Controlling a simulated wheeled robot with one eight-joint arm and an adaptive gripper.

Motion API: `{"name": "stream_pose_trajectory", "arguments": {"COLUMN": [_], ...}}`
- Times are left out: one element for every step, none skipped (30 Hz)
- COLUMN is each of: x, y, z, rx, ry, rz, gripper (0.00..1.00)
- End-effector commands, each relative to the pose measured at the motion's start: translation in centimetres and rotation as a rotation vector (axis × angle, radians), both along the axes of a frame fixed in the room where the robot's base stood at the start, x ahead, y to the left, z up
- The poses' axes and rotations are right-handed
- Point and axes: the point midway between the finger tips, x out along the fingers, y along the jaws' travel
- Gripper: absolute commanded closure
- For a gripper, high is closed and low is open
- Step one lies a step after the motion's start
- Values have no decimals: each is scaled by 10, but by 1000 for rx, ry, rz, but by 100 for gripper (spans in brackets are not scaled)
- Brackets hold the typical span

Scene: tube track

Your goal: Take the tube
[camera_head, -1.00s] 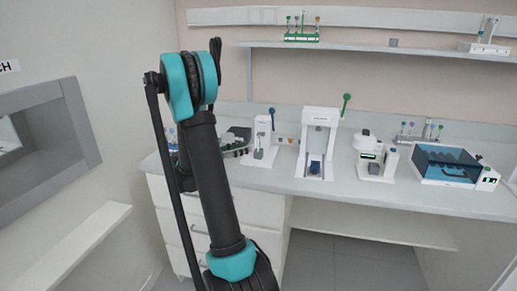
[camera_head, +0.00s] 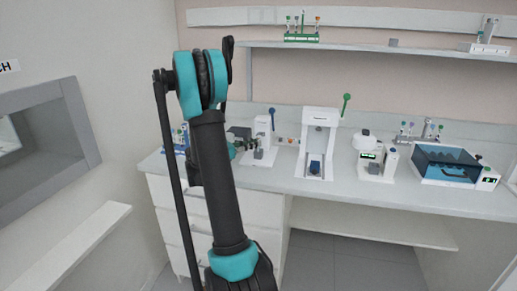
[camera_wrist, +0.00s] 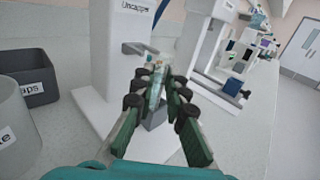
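A clear tube (camera_wrist: 155,88) with a pale blue-white tint stands upright, above a small grey holder block (camera_wrist: 154,116) at the white machine labelled "Uncapper" (camera_wrist: 115,60) in the wrist view. My gripper (camera_wrist: 160,86) has its two dark green fingers with black joints on either side of the tube. The fingers are apart, and a small gap seems to show beside the tube. The tube's lower end is partly hidden. In the head view the uncapper (camera_head: 263,137) has a blue knob. The tube is too small to make out there.
A dark grey bin (camera_wrist: 35,80) and a white round container (camera_wrist: 12,130) stand left in the wrist view. Another white machine (camera_head: 319,140) with a green knob stands right of the uncapper. A blue-lidded device (camera_head: 447,163) is farther right. The front counter edge is mostly clear.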

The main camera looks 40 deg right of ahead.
Motion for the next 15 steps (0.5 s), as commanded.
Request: {"name": "stream_pose_trajectory", "arguments": {"x": [0,0,0,0,0,0,0,0,0,0,0,0,0,0,0], "y": [0,0,0,0,0,0,0,0,0,0,0,0,0,0,0], "z": [0,0,0,0,0,0,0,0,0,0,1,2,3,4,7], "rx": [0,0,0,0,0,0,0,0,0,0,0,0,0,0,0], "ry": [0,0,0,0,0,0,0,0,0,0,0,0,0,0,0], "rz": [0,0,0,0,0,0,0,0,0,0,0,0,0,0,0], "gripper": [100,100,100,100,100,100,100,100,100,100,100,100,100,100,100]}}
